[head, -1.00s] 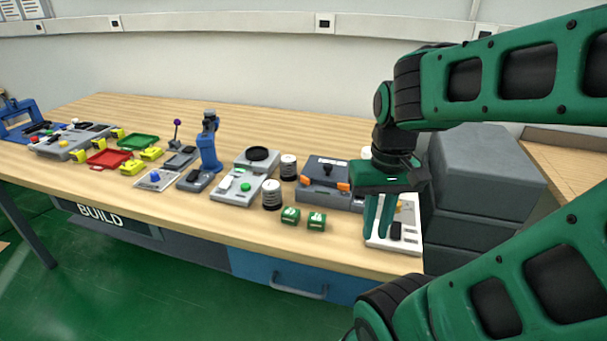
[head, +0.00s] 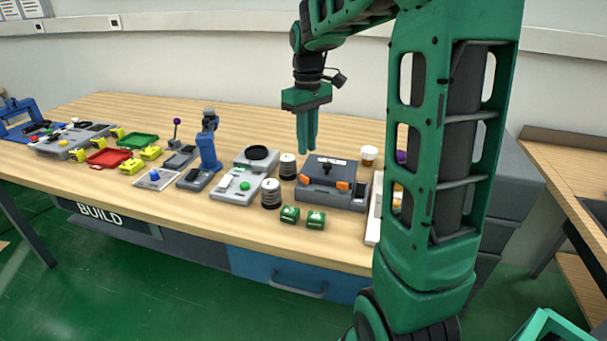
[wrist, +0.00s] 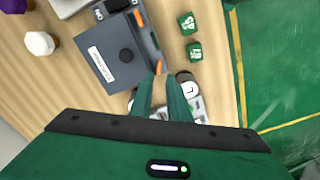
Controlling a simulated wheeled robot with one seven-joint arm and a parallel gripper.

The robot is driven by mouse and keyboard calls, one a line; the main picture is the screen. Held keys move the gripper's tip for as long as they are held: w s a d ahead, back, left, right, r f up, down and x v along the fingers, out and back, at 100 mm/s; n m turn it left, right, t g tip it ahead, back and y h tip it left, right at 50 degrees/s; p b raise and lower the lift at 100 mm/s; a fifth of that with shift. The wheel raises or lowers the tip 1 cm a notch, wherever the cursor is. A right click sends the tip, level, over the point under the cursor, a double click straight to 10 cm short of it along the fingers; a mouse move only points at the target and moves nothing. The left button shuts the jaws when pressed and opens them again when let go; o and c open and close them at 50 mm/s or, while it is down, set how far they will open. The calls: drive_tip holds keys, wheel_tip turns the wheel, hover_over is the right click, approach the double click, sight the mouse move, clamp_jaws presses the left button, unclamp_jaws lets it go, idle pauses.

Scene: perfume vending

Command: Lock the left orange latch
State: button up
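The dark grey box (head: 325,172) with a black knob has two orange latches on its front side. The left orange latch (head: 305,179) is on the side near the striped cans, and it also shows in the wrist view (wrist: 158,68). The right orange latch (head: 342,186) also shows in the wrist view (wrist: 138,18). My gripper (head: 307,151) points down above the box's left back part, apart from it. In the wrist view its fingertips (wrist: 163,76) show a narrow gap with nothing held, and they appear just below the left latch.
Two green cubes (head: 290,214) (head: 316,219) lie in front. A white-capped jar (head: 368,156) stands behind right. A grey device with a green button (head: 245,187) is further left.

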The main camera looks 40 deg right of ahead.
sight(307, 178)
wheel_tip(307, 178, down, 10)
drive_tip(key=shift+s+r, duration=0.1)
drive_tip(key=shift+r, duration=0.05)
idle(0.4)
